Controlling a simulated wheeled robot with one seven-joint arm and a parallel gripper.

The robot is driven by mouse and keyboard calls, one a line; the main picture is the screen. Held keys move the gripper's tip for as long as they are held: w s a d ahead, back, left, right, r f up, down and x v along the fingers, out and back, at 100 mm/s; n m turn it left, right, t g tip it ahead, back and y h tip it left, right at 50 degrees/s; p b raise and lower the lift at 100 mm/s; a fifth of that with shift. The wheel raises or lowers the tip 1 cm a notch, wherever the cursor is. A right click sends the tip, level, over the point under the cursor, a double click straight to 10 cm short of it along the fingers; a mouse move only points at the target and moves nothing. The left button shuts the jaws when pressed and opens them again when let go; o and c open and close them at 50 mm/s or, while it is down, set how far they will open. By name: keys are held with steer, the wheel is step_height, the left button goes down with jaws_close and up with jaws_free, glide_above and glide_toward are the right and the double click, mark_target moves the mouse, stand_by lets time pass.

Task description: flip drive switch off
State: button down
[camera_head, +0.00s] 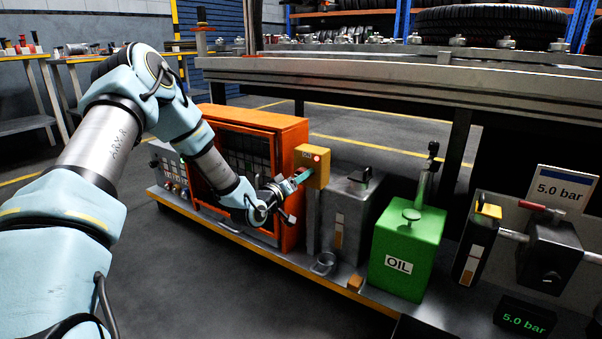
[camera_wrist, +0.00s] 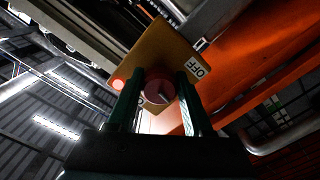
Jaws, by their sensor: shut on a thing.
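The drive switch is a yellow box (camera_head: 312,165) with a lit red lamp, standing on a post beside the orange cabinet. In the wrist view the yellow box (camera_wrist: 155,50) fills the middle, with its lit lamp (camera_wrist: 118,84) on the left and an OFF label (camera_wrist: 198,69) on the right. A second label below is mostly hidden. A round red knob (camera_wrist: 158,88) sits between the two green fingers of my gripper (camera_wrist: 160,80), which is shut on it. In the head view my gripper (camera_head: 299,178) reaches the box's left side; the knob is hidden there.
The orange cabinet (camera_head: 295,135) stands close left of the switch. A grey tank (camera_head: 347,208) and a green OIL can (camera_head: 405,250) stand to the right on the low platform. The conveyor frame (camera_head: 400,80) runs above and behind. The floor in front is clear.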

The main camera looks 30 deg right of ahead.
steer(key=shift+n+p, duration=0.35)
steer(key=shift+n, duration=0.45)
steer(key=shift+c, duration=1.5)
jaws_free()
steer(key=p+v, duration=0.2)
steer(key=v, duration=0.9)
steer(key=shift+d, duration=0.1)
